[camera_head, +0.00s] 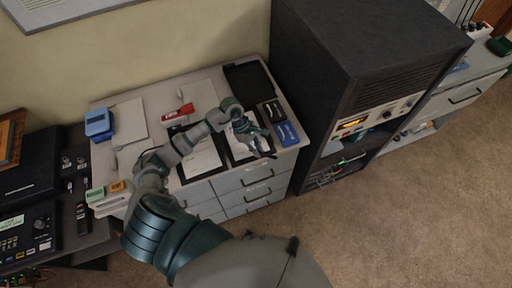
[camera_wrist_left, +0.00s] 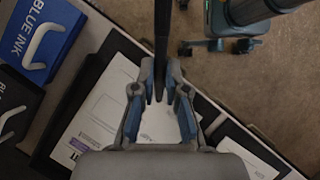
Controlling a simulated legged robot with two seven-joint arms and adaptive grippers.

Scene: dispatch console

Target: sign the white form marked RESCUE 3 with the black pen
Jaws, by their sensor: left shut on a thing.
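My left gripper (camera_head: 262,146) reaches over the right-hand black clipboard on the cabinet top. In the left wrist view its fingers (camera_wrist_left: 160,95) are shut on a black pen (camera_wrist_left: 161,40), which stands out beyond the fingertips. A white form (camera_wrist_left: 105,105) lies on the black clipboard (camera_wrist_left: 78,88) beneath; the gripper hides part of it. In the head view a white form (camera_head: 199,158) lies on another clipboard to the left. The wording RESCUE 3 is not readable on either. I cannot tell whether the pen touches paper.
A blue ink box (camera_head: 287,134) and a black box (camera_head: 272,112) stand beside the right-hand clipboard. A red object (camera_head: 183,109), a blue box (camera_head: 99,125) and green and orange blocks (camera_head: 116,186) are further left. A tall dark rack (camera_head: 350,60) stands close right.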

